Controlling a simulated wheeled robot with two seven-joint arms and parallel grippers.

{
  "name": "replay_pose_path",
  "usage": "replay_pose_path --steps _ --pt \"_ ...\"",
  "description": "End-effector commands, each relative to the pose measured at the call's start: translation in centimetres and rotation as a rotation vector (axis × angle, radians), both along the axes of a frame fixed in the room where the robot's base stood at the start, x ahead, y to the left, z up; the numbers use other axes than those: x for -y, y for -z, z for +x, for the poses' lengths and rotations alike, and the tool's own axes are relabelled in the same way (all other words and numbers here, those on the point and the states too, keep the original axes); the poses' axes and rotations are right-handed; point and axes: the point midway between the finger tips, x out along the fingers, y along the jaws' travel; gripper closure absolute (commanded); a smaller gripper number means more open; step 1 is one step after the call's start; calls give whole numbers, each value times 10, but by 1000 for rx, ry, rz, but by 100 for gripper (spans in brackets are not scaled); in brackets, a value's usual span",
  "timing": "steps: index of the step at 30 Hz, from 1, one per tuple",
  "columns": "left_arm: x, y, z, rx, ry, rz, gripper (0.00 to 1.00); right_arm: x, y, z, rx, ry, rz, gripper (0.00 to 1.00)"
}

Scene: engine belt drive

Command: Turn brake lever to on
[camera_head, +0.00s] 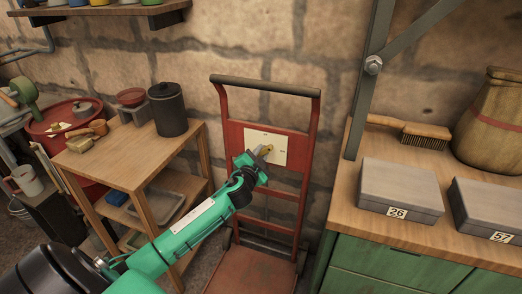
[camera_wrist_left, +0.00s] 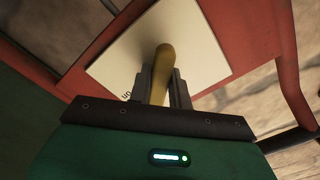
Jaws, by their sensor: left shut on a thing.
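The brake lever (camera_wrist_left: 163,72) is a brass-coloured handle in front of a cream plate (camera_wrist_left: 198,42). In the left wrist view it stands between the two fingers of my left gripper (camera_wrist_left: 163,88), which is shut on it. In the head view the plate (camera_head: 267,144) is fixed to a red hand truck (camera_head: 228,150), and the gripper (camera_head: 261,158) reaches it from the lower left. A small part of the lever (camera_head: 266,149) shows there. Part of a dark marking shows at the plate's lower left in the wrist view; the rest is hidden. My right gripper is not in view.
A wooden side table (camera_head: 120,150) with a dark canister (camera_head: 167,109) stands left of the hand truck. A green-fronted workbench (camera_head: 345,200) stands at right, with grey boxes (camera_head: 401,187), a brush (camera_head: 409,130) and a jug (camera_head: 492,120). A stone wall is behind.

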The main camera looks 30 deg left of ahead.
Motion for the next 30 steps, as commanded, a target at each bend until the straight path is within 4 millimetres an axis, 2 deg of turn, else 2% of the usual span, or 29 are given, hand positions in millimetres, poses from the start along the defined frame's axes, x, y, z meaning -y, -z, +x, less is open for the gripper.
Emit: replay_pose_path --steps 4,18,30 --pt "0 -3 0 -34 1 136 100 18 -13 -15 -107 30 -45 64" --pt "-1 -4 0 -128 2 530 100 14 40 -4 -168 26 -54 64" --pt "0 -3 0 -168 2 698 100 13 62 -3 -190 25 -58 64"
